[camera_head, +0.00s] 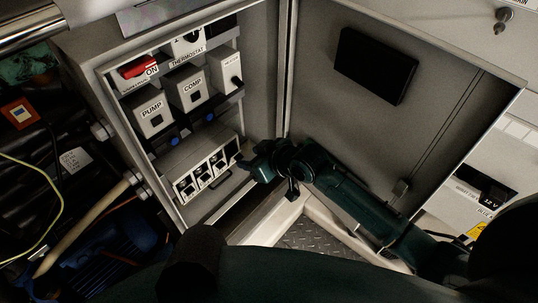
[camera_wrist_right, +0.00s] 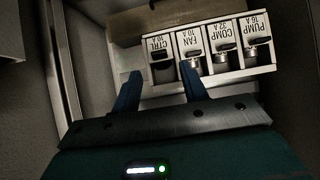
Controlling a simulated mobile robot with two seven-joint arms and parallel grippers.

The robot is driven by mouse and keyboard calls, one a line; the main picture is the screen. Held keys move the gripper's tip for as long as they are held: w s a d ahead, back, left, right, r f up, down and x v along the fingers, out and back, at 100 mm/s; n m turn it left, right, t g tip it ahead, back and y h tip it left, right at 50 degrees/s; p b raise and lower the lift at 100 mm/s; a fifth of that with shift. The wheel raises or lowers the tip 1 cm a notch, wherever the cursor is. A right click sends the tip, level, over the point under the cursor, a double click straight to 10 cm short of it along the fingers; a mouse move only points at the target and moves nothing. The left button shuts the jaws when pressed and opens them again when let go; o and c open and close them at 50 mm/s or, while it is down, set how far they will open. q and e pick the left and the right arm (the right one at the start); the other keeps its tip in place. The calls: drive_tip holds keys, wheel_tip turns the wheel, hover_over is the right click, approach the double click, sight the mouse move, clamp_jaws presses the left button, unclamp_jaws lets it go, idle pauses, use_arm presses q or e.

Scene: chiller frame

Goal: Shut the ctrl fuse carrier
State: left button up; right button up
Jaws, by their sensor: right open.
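The fuse block (camera_head: 203,178) sits low in the open cabinet, below the PUMP and COMP boxes. In the right wrist view its row of carriers is labelled CTRL, FAN, COMP and PUMP. The ctrl fuse carrier (camera_wrist_right: 163,72) is at the left end and looks darker in front than the others; its exact angle is hard to tell. My right gripper (camera_head: 258,166) is at the right end of the block in the head view. In the wrist view its fingers (camera_wrist_right: 159,86) are apart and empty, one on each side of the ctrl carrier's column. My left gripper is not in view.
The PUMP box (camera_head: 151,115), COMP box (camera_head: 187,88) and red ON switch (camera_head: 138,68) are above the block. Pipes and cables crowd the left side.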

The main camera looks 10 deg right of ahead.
use_arm(q)
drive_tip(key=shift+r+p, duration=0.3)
drive_tip(key=shift+p, duration=0.2)
use_arm(e)
drive_tip(key=v, duration=0.8)
drive_tip(key=shift+s+d+r, duration=0.15)
drive_tip(key=shift+s+d, duration=0.05)
drive_tip(key=shift+s, duration=0.05)
